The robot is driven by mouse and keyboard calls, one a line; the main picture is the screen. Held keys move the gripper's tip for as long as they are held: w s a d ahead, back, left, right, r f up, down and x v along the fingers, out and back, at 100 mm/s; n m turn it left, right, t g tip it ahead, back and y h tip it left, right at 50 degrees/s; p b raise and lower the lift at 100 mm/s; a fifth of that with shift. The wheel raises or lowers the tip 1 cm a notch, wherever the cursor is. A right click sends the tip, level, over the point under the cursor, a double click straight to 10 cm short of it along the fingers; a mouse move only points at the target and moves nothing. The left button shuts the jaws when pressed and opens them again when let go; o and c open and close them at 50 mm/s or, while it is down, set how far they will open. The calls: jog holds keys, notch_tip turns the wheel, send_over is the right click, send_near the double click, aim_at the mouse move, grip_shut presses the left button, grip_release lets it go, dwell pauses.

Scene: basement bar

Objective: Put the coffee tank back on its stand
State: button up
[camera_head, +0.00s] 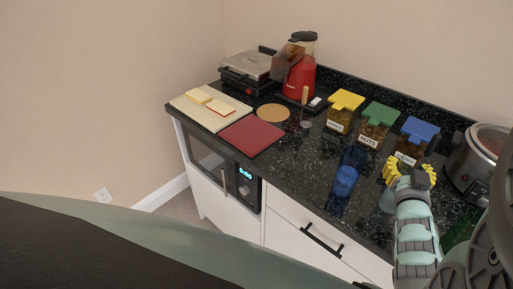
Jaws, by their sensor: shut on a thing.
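My gripper (408,174), with yellow fingers, is at the right over the dark counter, in front of the blue-lidded jar. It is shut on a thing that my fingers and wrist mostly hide. A red appliance (299,80) with a black top and a brown see-through part stands at the back of the counter, well left of my gripper. I cannot make out which thing is the tank's stand.
Jars with yellow (346,99), green (380,114) and blue (420,129) lids line the back. A red board (252,136) and bread board (184,106) lie left.

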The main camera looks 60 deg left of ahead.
jog(key=shift+f, duration=0.2)
jog(key=o, duration=1.5)
jog(key=shift+r, duration=0.1)
